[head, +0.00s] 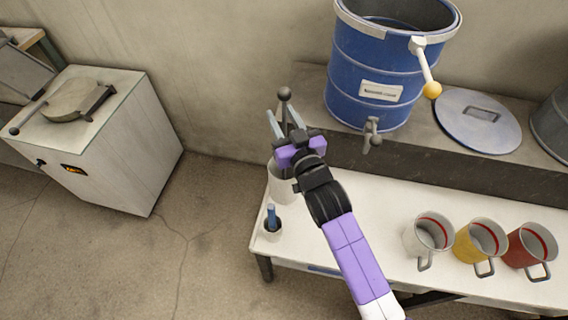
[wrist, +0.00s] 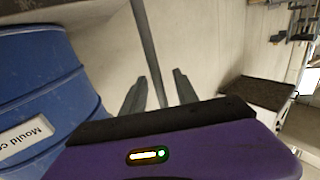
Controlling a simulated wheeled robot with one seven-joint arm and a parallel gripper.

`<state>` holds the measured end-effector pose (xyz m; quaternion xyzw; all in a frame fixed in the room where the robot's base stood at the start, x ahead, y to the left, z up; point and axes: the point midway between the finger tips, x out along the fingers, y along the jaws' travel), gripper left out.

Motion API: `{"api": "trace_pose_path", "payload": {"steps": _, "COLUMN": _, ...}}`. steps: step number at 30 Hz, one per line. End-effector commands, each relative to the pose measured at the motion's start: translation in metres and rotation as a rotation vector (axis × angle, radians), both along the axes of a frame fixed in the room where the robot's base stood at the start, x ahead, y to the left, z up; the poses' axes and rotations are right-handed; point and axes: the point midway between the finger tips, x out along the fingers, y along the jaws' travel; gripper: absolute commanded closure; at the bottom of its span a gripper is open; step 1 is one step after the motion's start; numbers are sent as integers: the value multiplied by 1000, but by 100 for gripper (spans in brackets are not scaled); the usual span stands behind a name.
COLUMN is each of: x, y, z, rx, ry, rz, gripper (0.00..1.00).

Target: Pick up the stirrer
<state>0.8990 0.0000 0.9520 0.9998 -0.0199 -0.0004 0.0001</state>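The stirrer (head: 284,95) shows as a thin rod with a dark ball at its top, upright above a white container (head: 280,187) on the bench; its lower part is hidden by my gripper. My gripper (head: 285,118) is open at the rod. In the wrist view the grey rod of the stirrer (wrist: 147,45) passes between the two fingers of my gripper (wrist: 159,77), with a gap visible on each side. The container is partly hidden behind my wrist.
A blue drum (head: 372,75) with a tap stands on a ledge right of my gripper; it is close in the wrist view (wrist: 40,85). A small cup (head: 272,232) with a blue item and several mugs stand on the white bench (head: 375,185). A white cabinet (head: 110,150) stands left.

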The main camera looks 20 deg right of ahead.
Motion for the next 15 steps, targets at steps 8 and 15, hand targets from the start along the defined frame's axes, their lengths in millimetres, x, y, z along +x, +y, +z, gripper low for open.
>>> {"api": "trace_pose_path", "payload": {"steps": 8, "x": 18, "y": 0, "z": 0, "rx": 0, "ry": -1, "rz": 1, "gripper": 64}}
{"api": "trace_pose_path", "payload": {"steps": 15, "x": 17, "y": 0, "z": 0, "rx": 0, "ry": -1, "rz": 1, "gripper": 82}}
